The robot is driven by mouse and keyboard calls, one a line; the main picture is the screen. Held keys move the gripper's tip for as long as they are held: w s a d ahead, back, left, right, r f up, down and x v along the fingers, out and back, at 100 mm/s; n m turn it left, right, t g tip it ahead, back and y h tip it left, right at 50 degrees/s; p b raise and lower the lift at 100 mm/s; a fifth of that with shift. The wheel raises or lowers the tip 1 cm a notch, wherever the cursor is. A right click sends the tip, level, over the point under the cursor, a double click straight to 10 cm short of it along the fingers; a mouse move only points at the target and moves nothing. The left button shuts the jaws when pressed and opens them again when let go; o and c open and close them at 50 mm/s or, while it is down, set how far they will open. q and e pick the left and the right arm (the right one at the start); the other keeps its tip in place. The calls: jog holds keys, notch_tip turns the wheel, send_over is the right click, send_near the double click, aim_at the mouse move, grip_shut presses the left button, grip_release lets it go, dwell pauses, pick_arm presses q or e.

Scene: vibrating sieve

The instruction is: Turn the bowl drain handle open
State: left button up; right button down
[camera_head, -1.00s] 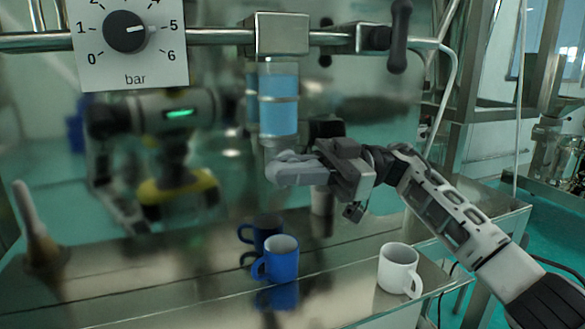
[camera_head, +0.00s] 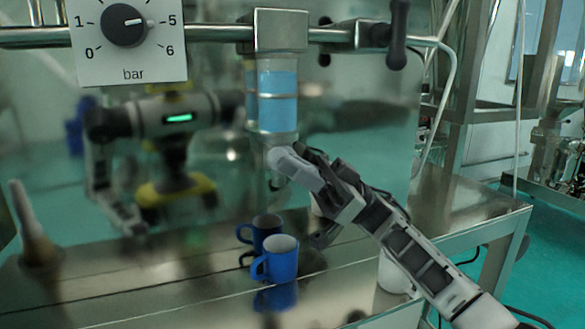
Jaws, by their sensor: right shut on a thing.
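A clear bowl with blue liquid (camera_head: 277,98) hangs from a metal block on the horizontal pipe. A grey drain handle (camera_head: 293,166) sits under the bowl and slants down to the right. My right gripper (camera_head: 318,176) comes from the lower right and is shut on the outer part of this handle. Its fingers hide that end of the handle. My left gripper is not in view.
A dial (camera_head: 124,26) marked bar is at the upper left, and a black lever (camera_head: 398,35) at the upper right. A blue mug (camera_head: 280,260) stands on the shiny bench below. A white mug (camera_head: 390,272) is mostly hidden behind my right arm. The panel behind mirrors me.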

dwell(0.3)
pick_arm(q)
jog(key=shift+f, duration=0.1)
pick_arm(e)
jog(key=c, duration=1.3)
grip_release()
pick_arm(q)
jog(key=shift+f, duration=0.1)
pick_arm(e)
jog(key=shift+f, duration=0.1)
jog(key=shift+w+d+f+b, duration=0.1)
jog(key=shift+d+f+b, duration=0.15)
jog(key=shift+b, duration=0.05)
pick_arm(q)
jog(key=b, duration=0.2)
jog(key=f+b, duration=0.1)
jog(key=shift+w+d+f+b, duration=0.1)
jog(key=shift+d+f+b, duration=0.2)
jog(key=shift+b, duration=0.1)
pick_arm(e)
jog(key=w+d, duration=0.1)
jog(key=d, duration=0.3)
jog(key=w+d, duration=0.1)
jog(key=d, duration=0.3)
jog(key=w+d, duration=0.1)
jog(key=d, duration=0.3)
jog(key=shift+w, duration=0.4)
